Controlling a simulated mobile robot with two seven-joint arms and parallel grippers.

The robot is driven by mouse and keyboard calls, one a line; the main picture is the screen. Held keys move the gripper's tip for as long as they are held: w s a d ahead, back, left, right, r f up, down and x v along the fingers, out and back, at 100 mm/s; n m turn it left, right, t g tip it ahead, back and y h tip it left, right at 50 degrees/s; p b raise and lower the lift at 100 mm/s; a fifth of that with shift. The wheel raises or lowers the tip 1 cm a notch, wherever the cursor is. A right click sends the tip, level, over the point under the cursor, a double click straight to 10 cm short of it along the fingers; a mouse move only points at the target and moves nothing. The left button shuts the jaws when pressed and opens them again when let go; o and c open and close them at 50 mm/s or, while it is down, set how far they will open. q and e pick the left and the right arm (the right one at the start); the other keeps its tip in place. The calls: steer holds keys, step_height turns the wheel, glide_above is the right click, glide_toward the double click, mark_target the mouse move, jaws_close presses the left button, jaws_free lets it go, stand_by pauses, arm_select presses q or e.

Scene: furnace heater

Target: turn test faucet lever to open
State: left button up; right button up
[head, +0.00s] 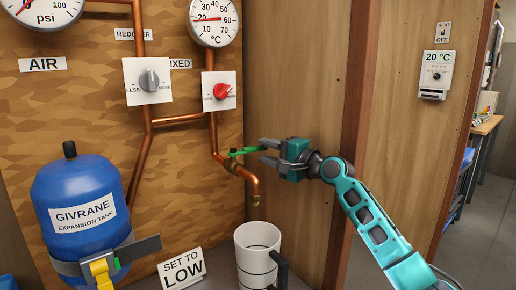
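The test faucet is a copper spout (252,184) at the lower end of a copper pipe, with its outlet bent downward. Its green lever (247,151) sits on top and points to the right, close to level. My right gripper (268,152) reaches in from the right, its two grey fingers apart at the lever's right end. The lever's tip appears to lie at or between the fingers; contact cannot be told. My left gripper is not in view.
A white mug-like container (258,257) stands below the spout. A blue expansion tank (82,205) is at left, with a "SET TO LOW" sign (183,269) beside it. A grey knob (149,81), red knob (222,91) and gauges are above. A wooden wall is close behind my gripper.

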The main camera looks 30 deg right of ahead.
mark_target(261, 149)
steer(key=shift+x, duration=1.85)
jaws_close()
